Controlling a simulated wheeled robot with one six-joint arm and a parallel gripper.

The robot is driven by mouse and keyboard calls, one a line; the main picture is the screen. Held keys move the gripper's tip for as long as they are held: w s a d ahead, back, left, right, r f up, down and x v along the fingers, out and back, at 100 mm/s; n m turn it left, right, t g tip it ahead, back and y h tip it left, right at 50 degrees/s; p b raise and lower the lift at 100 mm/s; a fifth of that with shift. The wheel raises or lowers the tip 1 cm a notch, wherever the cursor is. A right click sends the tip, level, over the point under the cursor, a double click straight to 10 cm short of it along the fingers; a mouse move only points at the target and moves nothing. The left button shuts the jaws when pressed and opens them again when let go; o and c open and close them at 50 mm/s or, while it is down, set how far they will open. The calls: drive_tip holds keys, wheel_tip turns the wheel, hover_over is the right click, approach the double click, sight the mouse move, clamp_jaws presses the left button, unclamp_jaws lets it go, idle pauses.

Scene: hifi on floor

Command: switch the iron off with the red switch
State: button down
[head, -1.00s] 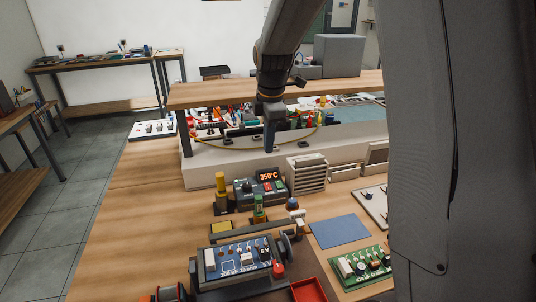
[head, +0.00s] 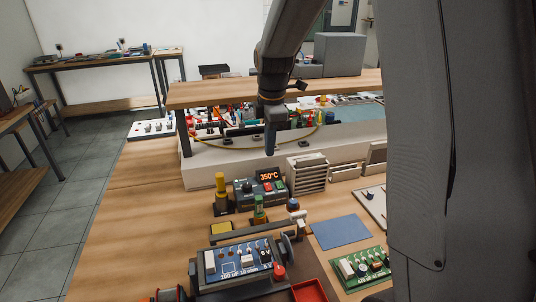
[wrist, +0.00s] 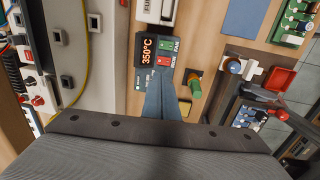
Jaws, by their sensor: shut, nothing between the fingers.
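The soldering station (head: 245,192) stands on the bench in the head view, with an orange 350°C display (head: 269,176). Beside the display are a red switch (head: 268,187) and a green switch (head: 280,184). In the wrist view the display (wrist: 147,50) and the red switch (wrist: 164,59) lie just beyond my fingertips, with FAN and IRON labels alongside. Which way the red switch is tipped is too small to tell. My gripper (head: 270,152) is shut and empty, above and behind the station. In the wrist view its fingers (wrist: 161,82) point at the station's front and hide part of it.
A blue circuit board (head: 238,259) sits in a frame nearer me. A white slotted rack (head: 306,172) is to the right, and a shelf (head: 220,94) spans behind.

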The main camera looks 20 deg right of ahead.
sight(268, 184)
drive_tip(key=f+p, duration=0.1)
drive_tip(key=f, duration=0.3)
drive_tip(key=w+f+p, duration=0.1)
drive_tip(key=f, duration=0.3)
drive_tip(key=f+p, duration=0.1)
drive_tip(key=f, duration=0.2)
drive_tip(key=shift+w+f, duration=0.15)
drive_tip(key=shift+f, duration=0.25)
drive_tip(key=shift+w+f+p, duration=0.1)
drive_tip(key=shift+f+p, duration=0.2)
drive_tip(key=shift+f, duration=0.05)
